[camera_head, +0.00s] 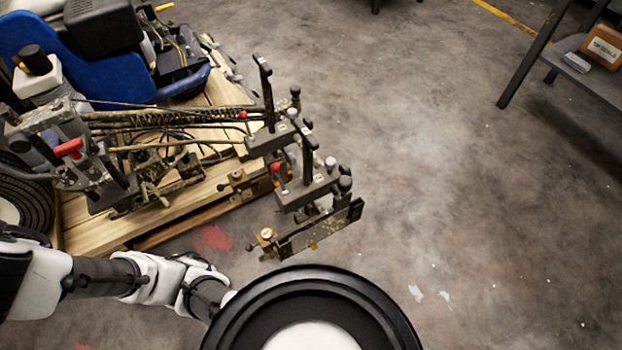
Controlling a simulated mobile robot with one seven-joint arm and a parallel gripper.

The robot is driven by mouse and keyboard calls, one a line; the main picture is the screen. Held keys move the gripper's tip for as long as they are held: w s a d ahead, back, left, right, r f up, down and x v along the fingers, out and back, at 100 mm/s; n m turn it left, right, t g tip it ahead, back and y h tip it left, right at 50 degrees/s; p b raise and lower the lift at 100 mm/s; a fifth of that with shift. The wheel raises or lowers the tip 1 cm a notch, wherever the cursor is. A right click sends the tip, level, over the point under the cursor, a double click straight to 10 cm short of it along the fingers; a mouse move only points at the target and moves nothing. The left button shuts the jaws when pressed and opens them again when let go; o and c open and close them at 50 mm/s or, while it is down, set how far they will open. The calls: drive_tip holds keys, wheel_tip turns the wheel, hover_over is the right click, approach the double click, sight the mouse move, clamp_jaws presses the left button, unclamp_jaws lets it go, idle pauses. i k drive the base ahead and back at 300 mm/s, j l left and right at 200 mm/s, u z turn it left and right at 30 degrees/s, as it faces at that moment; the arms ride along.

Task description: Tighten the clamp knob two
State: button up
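The line striper (127,78) stands on a wooden pallet at the upper left. Its bracket assembly (300,190) reaches out past the pallet edge over the floor. Small pale tags on the blocks are too small to read, so I cannot tell which is clamp knob two. My arm (150,278) comes in from the lower left, below the brackets and apart from them in the picture. Its end passes behind a black ring, and my gripper is hidden.
The wooden pallet (100,236) has an edge near my arm. A metal table (590,78) with an orange-brown box (603,46) stands at the upper right. The concrete floor (470,190) between the striper and the table is clear.

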sight(343, 168)
drive_tip(key=u, duration=0.5)
drive_tip(key=l+u, duration=0.75)
drive_tip(key=l, duration=0.15)
drive_tip(key=k+l, duration=0.1)
drive_tip(key=l, duration=0.3)
drive_tip(key=l+u, duration=0.1)
drive_tip(key=l, duration=0.25)
drive_tip(key=k+l, duration=0.15)
drive_tip(key=l, duration=0.25)
drive_tip(key=k+l+u, duration=0.1)
drive_tip(key=l, duration=0.25)
drive_tip(key=k+l, duration=0.1)
drive_tip(key=l, duration=0.3)
drive_tip(key=i+u, duration=0.05)
